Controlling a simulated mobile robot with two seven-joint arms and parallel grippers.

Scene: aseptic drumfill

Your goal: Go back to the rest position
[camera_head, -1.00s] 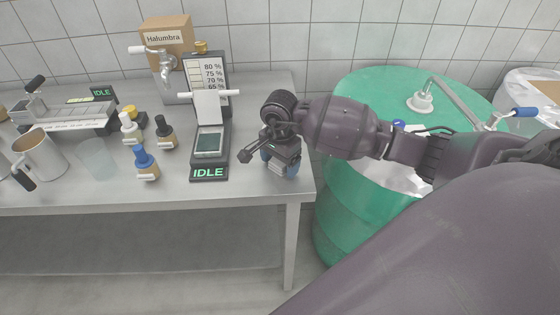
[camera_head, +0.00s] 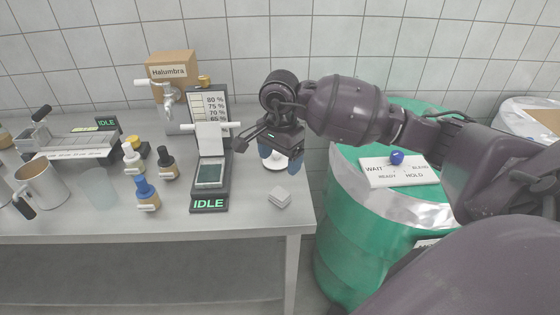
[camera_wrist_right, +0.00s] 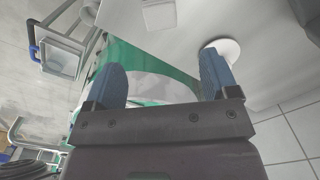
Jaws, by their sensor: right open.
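My right gripper (camera_head: 281,158) is open and empty, over the right end of the steel table (camera_head: 255,222). Its two blue fingers stand apart in the right wrist view (camera_wrist_right: 163,70). A small pale grey block (camera_head: 279,197) lies on the table in front of the gripper, apart from it; it also shows in the right wrist view (camera_wrist_right: 158,13). A white round disc (camera_head: 272,166) lies on the table, partly hidden behind the fingers. My left gripper is not in view.
A device reading IDLE (camera_head: 209,203) stands left of the gripper. Several dropper bottles (camera_head: 146,194), a metal mug (camera_head: 40,180) and a tap (camera_head: 168,97) are further left. A green drum (camera_head: 345,235) with a WAIT/READY/HOLD card (camera_head: 398,172) stands right of the table.

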